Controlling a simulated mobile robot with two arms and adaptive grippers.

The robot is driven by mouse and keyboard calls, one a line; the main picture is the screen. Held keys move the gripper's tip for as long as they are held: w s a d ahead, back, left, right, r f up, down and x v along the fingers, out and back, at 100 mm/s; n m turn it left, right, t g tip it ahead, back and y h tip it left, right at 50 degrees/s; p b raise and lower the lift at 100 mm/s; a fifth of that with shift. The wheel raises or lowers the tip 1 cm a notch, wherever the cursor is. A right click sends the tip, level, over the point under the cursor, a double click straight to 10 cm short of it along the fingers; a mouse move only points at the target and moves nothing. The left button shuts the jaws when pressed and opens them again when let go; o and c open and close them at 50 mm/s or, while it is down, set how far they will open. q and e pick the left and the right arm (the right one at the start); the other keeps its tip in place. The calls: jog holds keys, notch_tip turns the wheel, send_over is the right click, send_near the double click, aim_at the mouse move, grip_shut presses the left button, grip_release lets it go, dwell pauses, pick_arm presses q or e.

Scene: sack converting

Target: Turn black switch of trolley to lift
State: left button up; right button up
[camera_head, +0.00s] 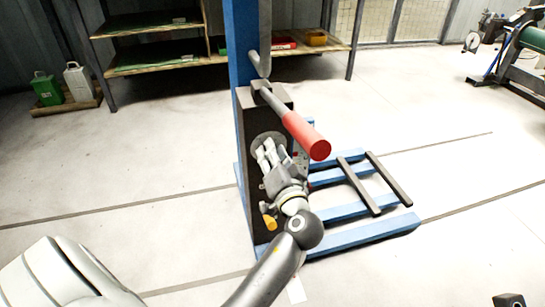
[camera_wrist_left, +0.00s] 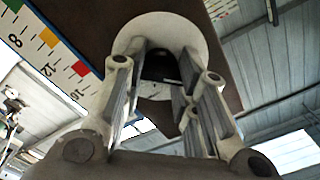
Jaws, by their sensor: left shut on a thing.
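The trolley has a blue upright (camera_head: 243,60), blue base beams and a dark box (camera_head: 250,165) on its front. A grey round disc (camera_head: 271,140) sits on the box face, and it also shows as a pale ring in the left wrist view (camera_wrist_left: 205,35). The black switch (camera_wrist_left: 160,66) is a dark part at the disc's centre, mostly hidden by my fingers. My left gripper (camera_head: 266,152) is at the disc, its fingers on both sides of the switch and shut on it. My right gripper is not in view.
A lever with a red grip (camera_head: 306,135) sticks out just above my left gripper. A yellow knob (camera_head: 270,222) is low on the box.

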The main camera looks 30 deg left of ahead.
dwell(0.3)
pick_arm(q)
jog(key=o, duration=1.2)
jog(key=shift+o, duration=0.4)
jog(key=shift+w+f, duration=0.1)
jog(key=shift+f, duration=0.05)
jog(key=v, duration=0.7)
jog(key=shift+d, duration=0.25)
